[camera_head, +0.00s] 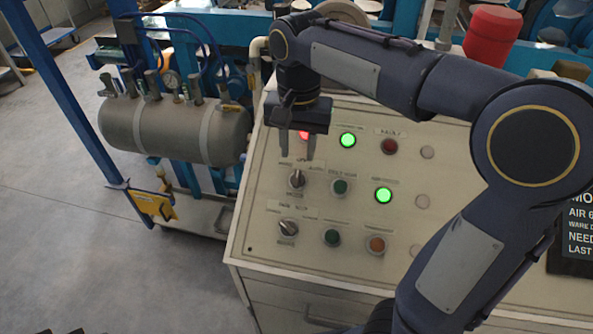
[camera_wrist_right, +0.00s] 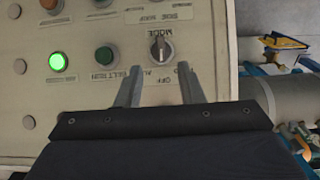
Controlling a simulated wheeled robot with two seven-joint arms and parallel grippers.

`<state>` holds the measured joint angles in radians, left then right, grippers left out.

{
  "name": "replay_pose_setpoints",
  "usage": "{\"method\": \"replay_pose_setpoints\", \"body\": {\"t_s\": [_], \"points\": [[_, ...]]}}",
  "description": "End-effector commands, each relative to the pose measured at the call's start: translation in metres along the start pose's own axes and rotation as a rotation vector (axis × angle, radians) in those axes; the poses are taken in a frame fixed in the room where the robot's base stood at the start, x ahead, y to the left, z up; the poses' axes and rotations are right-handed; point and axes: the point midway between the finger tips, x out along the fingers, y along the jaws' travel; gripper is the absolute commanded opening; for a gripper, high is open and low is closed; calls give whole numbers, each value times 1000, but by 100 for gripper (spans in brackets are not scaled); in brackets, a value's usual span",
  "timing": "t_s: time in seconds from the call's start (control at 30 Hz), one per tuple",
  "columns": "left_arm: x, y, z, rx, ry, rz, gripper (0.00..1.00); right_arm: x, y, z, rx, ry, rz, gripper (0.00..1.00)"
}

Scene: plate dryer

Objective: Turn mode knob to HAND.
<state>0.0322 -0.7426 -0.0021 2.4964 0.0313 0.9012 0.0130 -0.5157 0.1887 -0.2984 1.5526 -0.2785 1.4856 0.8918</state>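The mode knob (camera_head: 296,179) is a dark rotary selector on the sloped beige panel, with "MODE" printed below it. In the right wrist view the knob (camera_wrist_right: 161,47) shows upside down, beyond and roughly between the finger lines. I cannot tell clearly which label its pointer faces. My right gripper (camera_head: 297,146) is above the panel, just up from the knob in the head view. Its two fingers (camera_wrist_right: 160,88) are apart with nothing between them, and the knob looks clear of them. Part of the lettering around the knob is hidden by a finger.
A second rotary knob (camera_head: 288,228) sits below the mode knob. A green button (camera_head: 340,186) and a lit green lamp (camera_head: 383,195) are to its right. My right arm covers much of the panel's right side. A grey tank (camera_head: 175,130) stands left of the panel.

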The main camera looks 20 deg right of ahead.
Motion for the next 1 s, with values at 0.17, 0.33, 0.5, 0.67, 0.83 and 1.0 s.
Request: {"method": "replay_pose_setpoints", "body": {"t_s": [0.17,0.33,0.5,0.67,0.83,1.0], "points": [[2,-1,1,0,0,0,0,15,-2,-2,11,2,15,35],[3,-2,2,0,0,0,0,43,-2,-1,10,1,14,35],[4,-2,2,0,0,0,0,66,-2,-1,10,1,12,35],[5,-2,2,0,0,0,0,76,-2,-1,9,2,11,35],[4,-2,2,0,0,0,0,77,-2,-2,9,3,9,35],[4,-2,2,0,0,0,0,77,-2,-2,9,3,9,24]]}}
